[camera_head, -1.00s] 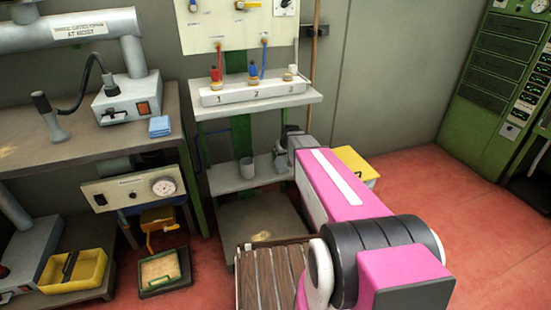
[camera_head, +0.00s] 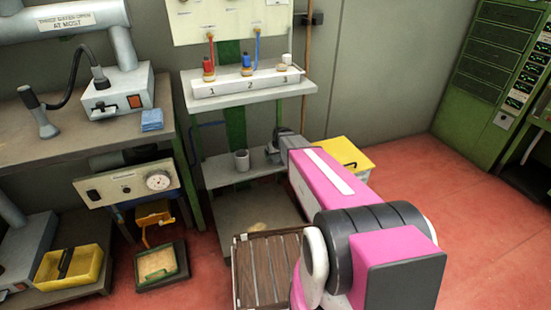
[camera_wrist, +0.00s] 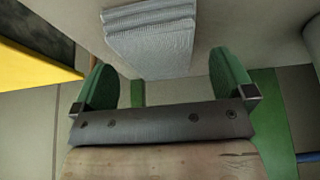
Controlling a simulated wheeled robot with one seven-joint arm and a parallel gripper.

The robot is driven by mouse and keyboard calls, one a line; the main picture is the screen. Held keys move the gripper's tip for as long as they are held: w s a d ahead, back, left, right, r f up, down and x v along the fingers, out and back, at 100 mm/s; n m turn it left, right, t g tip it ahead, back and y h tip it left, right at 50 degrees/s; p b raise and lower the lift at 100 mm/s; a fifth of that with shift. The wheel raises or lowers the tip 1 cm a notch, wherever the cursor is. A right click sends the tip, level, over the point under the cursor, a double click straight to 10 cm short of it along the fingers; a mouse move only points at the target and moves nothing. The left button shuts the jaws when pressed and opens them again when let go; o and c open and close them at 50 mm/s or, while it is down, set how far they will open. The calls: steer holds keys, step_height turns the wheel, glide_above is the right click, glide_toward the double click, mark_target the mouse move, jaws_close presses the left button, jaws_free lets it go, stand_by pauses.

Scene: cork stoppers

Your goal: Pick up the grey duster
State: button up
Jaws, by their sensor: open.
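The grey duster (camera_wrist: 150,42) is a folded, ribbed grey cloth. In the wrist view it lies on a pale shelf surface at the top middle, its near end reaching between the finger tips. My gripper (camera_wrist: 162,66) is open, with one green finger on each side of the duster and a gap to each. I cannot tell how high the fingers are above the shelf. In the head view my gripper (camera_head: 276,150) is at the right part of the middle shelf (camera_head: 222,178), and the duster is not discernible there.
A grey cup (camera_head: 241,160) stands on the same shelf, left of my gripper. The upper shelf holds a numbered white rack (camera_head: 248,82) with stoppered items. A yellow box (camera_head: 342,152) is right of the shelves. A blue folded cloth (camera_head: 152,120) lies on the left bench.

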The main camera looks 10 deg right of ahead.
steer(key=shift+x, duration=0.9)
steer(key=c, duration=1)
steer(key=shift+o, duration=0.2)
steer(key=shift+r, duration=0.15)
steer(key=shift+r, duration=0.65)
step_height(320, 180, up, 3)
steer(key=shift+f, duration=0.15)
steer(key=s+a+r, duration=0.6)
steer(key=a, duration=0.4)
steer(key=shift+r, duration=0.35)
steer(key=shift+s, duration=0.1)
